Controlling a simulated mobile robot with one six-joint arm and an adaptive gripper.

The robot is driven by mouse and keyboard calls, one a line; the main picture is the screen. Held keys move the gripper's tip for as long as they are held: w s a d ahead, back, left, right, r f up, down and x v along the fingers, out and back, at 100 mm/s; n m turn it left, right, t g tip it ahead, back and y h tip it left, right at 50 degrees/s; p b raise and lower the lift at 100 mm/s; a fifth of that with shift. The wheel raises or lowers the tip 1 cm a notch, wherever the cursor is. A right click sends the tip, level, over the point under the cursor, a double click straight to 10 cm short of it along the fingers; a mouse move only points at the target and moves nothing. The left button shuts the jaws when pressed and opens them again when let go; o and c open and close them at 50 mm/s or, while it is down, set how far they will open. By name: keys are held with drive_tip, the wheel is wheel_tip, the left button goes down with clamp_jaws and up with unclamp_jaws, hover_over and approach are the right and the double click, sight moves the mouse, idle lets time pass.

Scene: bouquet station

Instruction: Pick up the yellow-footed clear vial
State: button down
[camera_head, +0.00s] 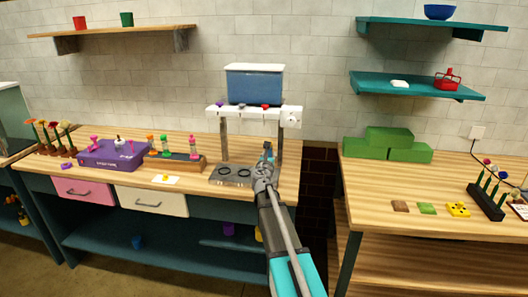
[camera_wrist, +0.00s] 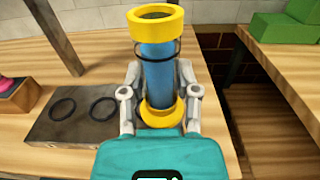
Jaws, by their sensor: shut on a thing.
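A tube-shaped vial with blue contents and yellow ends (camera_wrist: 156,62) stands between the fingers of my gripper (camera_wrist: 160,100) in the wrist view. Its near end is hidden in part by my gripper. A thin black ring shows around its upper part. My gripper is shut on this vial. In the head view my gripper (camera_head: 266,168) is at the right end of the grey base plate under the white dispenser frame (camera_head: 255,111), and the vial shows only as a small blue patch. Whether the vial touches the plate I cannot tell.
The grey plate (camera_wrist: 70,128) has two black rings to the left. A wooden rack (camera_head: 180,162) with coloured vials and a purple box (camera_head: 112,155) stand left of it. A blue bin (camera_head: 254,84) sits on the frame. A dark gap (camera_head: 318,190) separates this bench from the right one.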

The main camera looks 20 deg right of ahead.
drive_tip(key=s+a+r+p, duration=0.1)
drive_tip(key=s+r, duration=0.1)
drive_tip(key=s, duration=0.3)
drive_tip(key=shift+s+r+p, duration=0.25)
drive_tip(key=shift+p, duration=0.15)
drive_tip(key=shift+s+a, duration=0.1)
idle(0.5)
